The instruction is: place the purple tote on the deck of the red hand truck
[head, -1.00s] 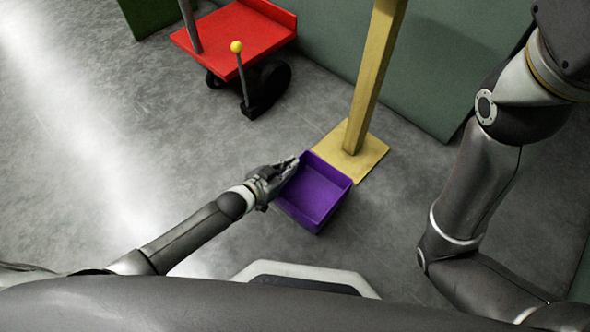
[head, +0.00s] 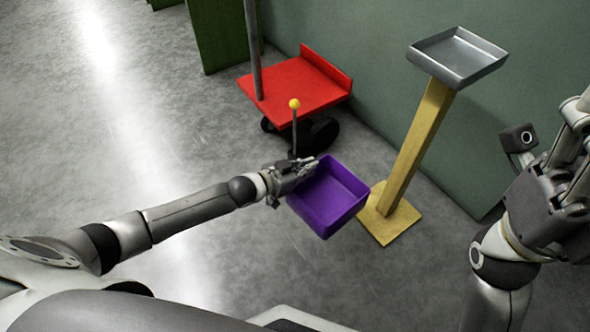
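The purple tote (head: 328,198) is an open, empty box near the middle of the head view. My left gripper (head: 304,172) is at the tote's upper left rim, with its fingers closed over the wall there. The tote looks held up in front of the yellow post's foot. The red hand truck's deck (head: 292,90) is beyond the tote, up and to the left, and is bare apart from a grey upright at its left side. My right gripper (head: 566,165) is at the right edge, empty, with its fingers pointing up and apart.
A yellow post (head: 418,150) with a grey tray (head: 458,60) on top stands right of the tote. A lever with a yellow knob (head: 294,104) rises at the truck's near side. A green wall is behind. Open grey floor (head: 150,130) lies to the left.

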